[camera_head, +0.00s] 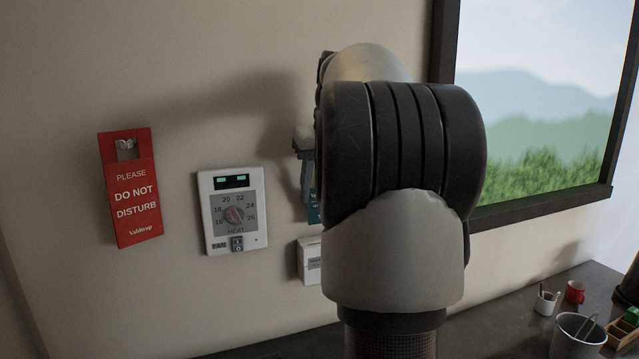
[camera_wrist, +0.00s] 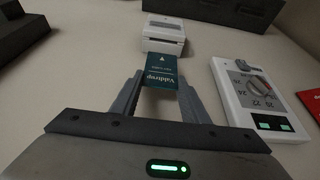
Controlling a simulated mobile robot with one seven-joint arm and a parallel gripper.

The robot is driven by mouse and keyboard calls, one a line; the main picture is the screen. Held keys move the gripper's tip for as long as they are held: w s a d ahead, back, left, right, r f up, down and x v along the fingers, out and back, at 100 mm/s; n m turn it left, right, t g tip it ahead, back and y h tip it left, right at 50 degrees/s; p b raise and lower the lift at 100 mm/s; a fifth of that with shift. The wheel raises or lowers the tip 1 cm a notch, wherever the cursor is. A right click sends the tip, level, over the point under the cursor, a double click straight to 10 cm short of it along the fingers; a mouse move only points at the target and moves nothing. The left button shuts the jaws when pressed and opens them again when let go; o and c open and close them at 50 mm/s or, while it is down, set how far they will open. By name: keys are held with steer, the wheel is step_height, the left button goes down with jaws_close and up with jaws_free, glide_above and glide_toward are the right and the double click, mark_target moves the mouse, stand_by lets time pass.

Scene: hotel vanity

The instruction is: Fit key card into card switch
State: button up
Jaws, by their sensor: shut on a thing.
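The teal key card (camera_wrist: 161,70) is held between the two fingers of my gripper (camera_wrist: 161,83) in the wrist view, its printed face showing. A small strip of the card (camera_head: 314,208) shows beside my arm in the head view. The white card switch (camera_wrist: 163,32) is on the wall, with a dark slot facing the card. The card's far end is just short of the switch in the wrist view. In the head view the card is above the switch (camera_head: 309,262), with a small gap. My arm hides most of my gripper (camera_head: 306,178) and part of the switch there.
A white thermostat (camera_head: 233,210) is on the wall left of the switch. A red door sign (camera_head: 131,188) hangs further left. A dark-framed window (camera_head: 540,100) is at the right. The dark counter (camera_head: 500,328) below holds a bin (camera_head: 577,338), a red mug (camera_head: 575,292) and a pen cup (camera_head: 546,303).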

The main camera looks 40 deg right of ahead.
steer(key=shift+f, duration=2.1)
steer(key=shift+f+b, duration=1.55)
steer(key=shift+f, duration=0.7)
steer(key=o, duration=1.1)
